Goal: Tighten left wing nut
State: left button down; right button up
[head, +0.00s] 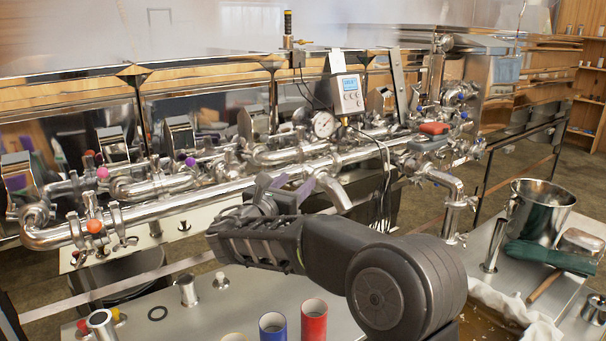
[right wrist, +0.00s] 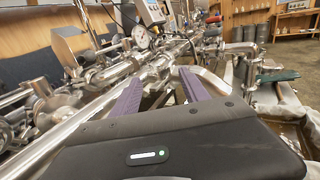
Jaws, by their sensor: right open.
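Shiny steel pipes (head: 190,204) run across the front of the evaporator. At their left end, upright wing-shaped clamp pieces (head: 118,222) stand on both sides of a valve with an orange-red knob (head: 94,226). I cannot tell for certain which piece is the left wing nut. My right gripper (head: 292,184) is open, its purple-lined fingers in front of the middle of the pipes, well right of those clamps. In the right wrist view, both purple fingers of the right gripper (right wrist: 160,80) are apart, with nothing clearly held between them. My left gripper is not in view.
A pressure gauge (head: 324,125) and a digital display box (head: 348,94) stand above the pipes. A downturned spout (head: 334,192) is close to my right gripper. Blue (head: 272,328) and red (head: 313,322) cylinders stand on the front table. A steel bucket (head: 540,207) is at right.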

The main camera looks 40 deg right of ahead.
aim_at(305, 174)
jog(key=p+x, duration=0.1)
jog(key=x, duration=0.4)
grip_shut()
dwell(0.5)
